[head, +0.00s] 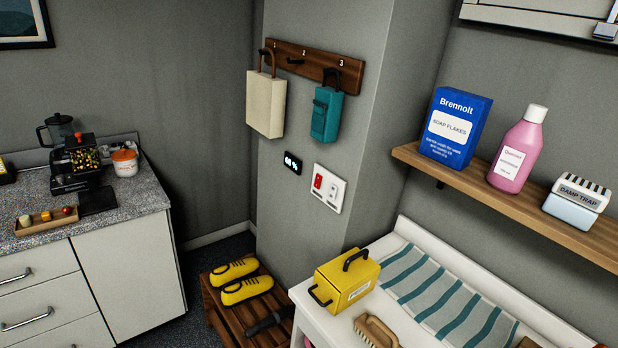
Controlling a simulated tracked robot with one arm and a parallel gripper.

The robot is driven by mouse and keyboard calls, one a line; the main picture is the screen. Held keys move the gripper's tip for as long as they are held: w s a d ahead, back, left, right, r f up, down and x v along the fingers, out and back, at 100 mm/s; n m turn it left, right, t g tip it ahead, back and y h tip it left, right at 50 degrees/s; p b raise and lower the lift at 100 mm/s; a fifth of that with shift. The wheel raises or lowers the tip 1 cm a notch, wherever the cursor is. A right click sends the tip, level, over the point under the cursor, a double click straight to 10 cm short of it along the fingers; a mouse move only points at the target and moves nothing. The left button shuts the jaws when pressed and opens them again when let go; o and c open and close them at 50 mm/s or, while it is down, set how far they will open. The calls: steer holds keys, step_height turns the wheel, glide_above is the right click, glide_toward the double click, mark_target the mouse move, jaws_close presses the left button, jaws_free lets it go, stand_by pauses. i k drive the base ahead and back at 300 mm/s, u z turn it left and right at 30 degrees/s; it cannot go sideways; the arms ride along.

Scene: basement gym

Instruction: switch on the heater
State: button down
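A white switch plate (328,189) is fixed on the grey wall pillar, below the hooks. It carries a red rocker switch (318,182) on its left and a white switch (333,191) on its right. I cannot read any labels on it, nor tell which way the rockers are set. No heater can be made out in this view. My gripper is not in view.
A small black display (292,162) is above the plate. A cream bag (266,104) and teal bag (326,114) hang from a hook rail (300,62). Below are a yellow box (347,281) on a white top and yellow shoes (240,280) on a wooden rack.

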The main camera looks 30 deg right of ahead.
mark_target(318, 180)
steer(key=z, duration=0.35)
steer(key=i, duration=0.9)
steer(key=z, duration=0.5)
